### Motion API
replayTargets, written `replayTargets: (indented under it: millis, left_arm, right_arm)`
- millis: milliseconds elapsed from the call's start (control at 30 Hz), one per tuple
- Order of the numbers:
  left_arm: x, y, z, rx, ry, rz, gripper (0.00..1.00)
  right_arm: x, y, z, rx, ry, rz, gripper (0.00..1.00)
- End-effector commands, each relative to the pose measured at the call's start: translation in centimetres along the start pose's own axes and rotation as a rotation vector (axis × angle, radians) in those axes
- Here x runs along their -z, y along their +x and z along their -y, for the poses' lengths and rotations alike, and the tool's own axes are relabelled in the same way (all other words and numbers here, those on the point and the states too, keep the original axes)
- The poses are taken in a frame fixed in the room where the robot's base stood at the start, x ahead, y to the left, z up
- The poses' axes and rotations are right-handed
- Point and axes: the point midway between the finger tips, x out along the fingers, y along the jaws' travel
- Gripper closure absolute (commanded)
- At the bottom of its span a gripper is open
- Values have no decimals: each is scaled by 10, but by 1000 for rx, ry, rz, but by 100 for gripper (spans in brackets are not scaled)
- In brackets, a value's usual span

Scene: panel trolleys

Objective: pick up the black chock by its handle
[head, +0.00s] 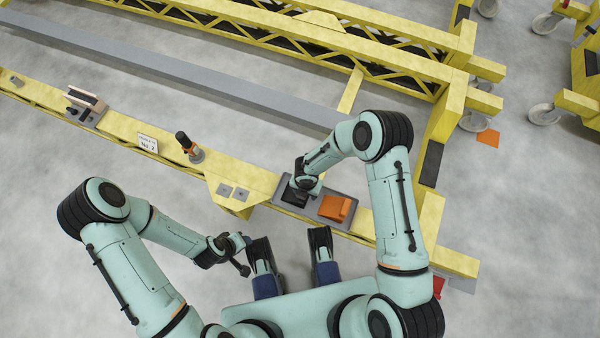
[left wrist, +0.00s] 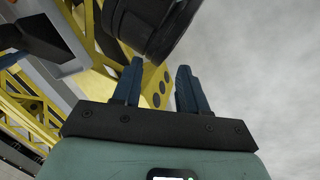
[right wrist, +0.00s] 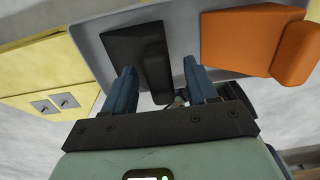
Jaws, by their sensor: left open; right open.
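The black chock (head: 293,197) lies in the left part of a grey tray (head: 354,222) on the yellow beam, beside an orange chock (head: 334,208). My right gripper (head: 302,186) is right at the black chock and partly covers it in the head view. In the right wrist view my open right gripper (right wrist: 162,80) has its fingers apart over the near part of the black chock (right wrist: 136,48). I cannot tell whether they touch it or whether the handle is between them. My left gripper (left wrist: 158,78) is open and empty, away from the tray.
The orange chock (right wrist: 250,38) is close to the right finger. An orange-and-black upright tool (head: 187,145), a sign (head: 148,143) and a small bracket (head: 86,104) stand along the yellow beam (head: 235,176). A long grey bar (head: 180,69) lies behind it.

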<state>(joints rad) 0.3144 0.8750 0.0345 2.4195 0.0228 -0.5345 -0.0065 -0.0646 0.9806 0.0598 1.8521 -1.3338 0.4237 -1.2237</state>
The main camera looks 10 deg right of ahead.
Motion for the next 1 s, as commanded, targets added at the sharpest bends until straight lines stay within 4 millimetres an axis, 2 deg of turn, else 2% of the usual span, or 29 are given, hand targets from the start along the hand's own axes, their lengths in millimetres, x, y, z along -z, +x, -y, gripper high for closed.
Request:
replayTargets:
  millis: [167,333,367,767,867,1000]
  left_arm:
    - [0,-1,0,0,0,-1,57]
    - [0,-1,0,0,0,0,57]
    - [0,-1,0,0,0,1,57]
    - [-2,-2,-1,-1,1,6,57]
    - [-6,-5,-2,-1,2,17,57]
    - [-15,-13,-5,-3,4,44,57]
  right_arm:
    - [0,-1,0,-1,0,1,43]
    - [0,-1,0,-1,0,1,98]
    - [0,-1,0,-1,0,1,100]
    - [-1,-6,-1,-3,-1,2,100]
    - [-1,-15,-1,-4,-1,3,100]
    - [-2,-37,-1,-5,-1,5,100]
